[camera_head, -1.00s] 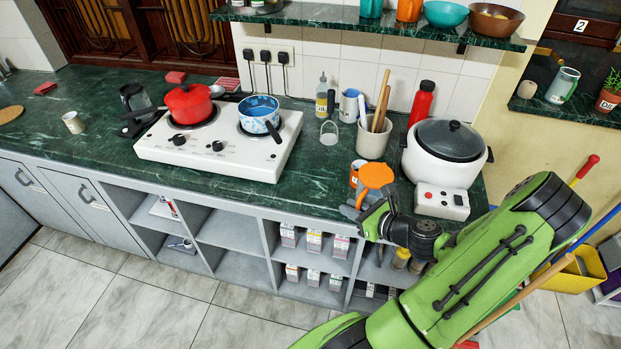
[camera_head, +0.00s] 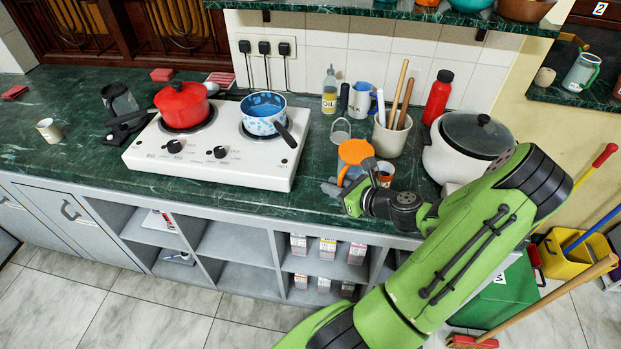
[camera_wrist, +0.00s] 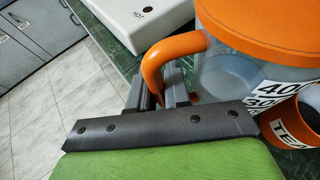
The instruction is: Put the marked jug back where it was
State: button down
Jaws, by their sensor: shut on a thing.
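The marked jug (camera_head: 354,154) is clear with an orange rim and handle. In the wrist view the jug (camera_wrist: 255,78) shows printed numbers such as 300 and 400 on its side. My gripper (camera_wrist: 162,94) is shut on its orange handle. In the head view my gripper (camera_head: 343,188) is at the counter's front edge, partly hidden by the jug and my arm. The jug is roughly upright, left of an orange-and-white mug (camera_head: 386,175). I cannot tell whether its base touches the counter.
The green counter (camera_head: 317,185) holds a white hob (camera_head: 215,155) to the left. Behind the jug stand a wire-handled container (camera_head: 340,131), a utensil pot (camera_head: 389,138) and a milk jug (camera_head: 363,99). A rice cooker (camera_head: 465,150) is at the right. The mug is close beside the jug.

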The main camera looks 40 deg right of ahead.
jog(key=w, duration=0.8)
jog(key=shift+w+a+b, duration=0.3)
jog(key=shift+w+b, duration=0.05)
jog(key=shift+w, duration=0.05)
notch_tip(320, 180, down, 4)
jog(key=shift+r+b, duration=0.2)
jog(key=shift+b, duration=0.7)
jog(key=shift+d, duration=0.1)
jog(key=c, duration=1.1)
grip_release()
jog(key=shift+s+f, duration=0.1)
